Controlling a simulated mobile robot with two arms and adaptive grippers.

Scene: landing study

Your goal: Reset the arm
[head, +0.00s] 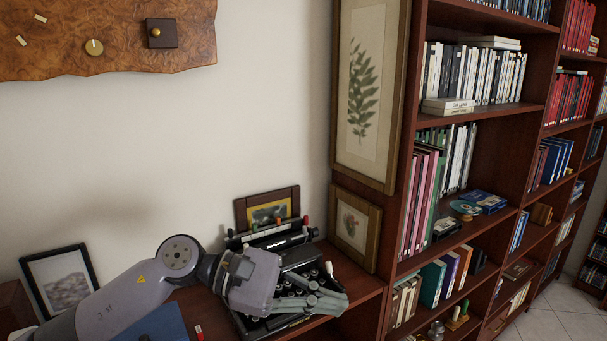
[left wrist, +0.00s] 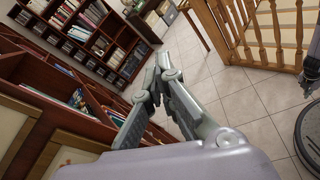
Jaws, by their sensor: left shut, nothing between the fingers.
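My left arm comes in from the left in the head view, low over a dark wooden desk top (head: 362,287). Its grey left gripper (head: 340,302) points right, in front of a black typewriter (head: 272,238) and hiding part of it. I cannot tell whether the gripper touches the typewriter. In the left wrist view the fingers of the gripper (left wrist: 158,66) come together at their tips, with nothing between them.
A tall bookshelf (head: 467,123) full of books stands right of the desk. Framed pictures (head: 59,283) stand on the desk; others hang on the wall. A blue book (head: 158,325) lies at the front. A burl-wood panel (head: 115,40) hangs above. The left wrist view shows tiled floor (left wrist: 225,85) and a wooden railing (left wrist: 262,38).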

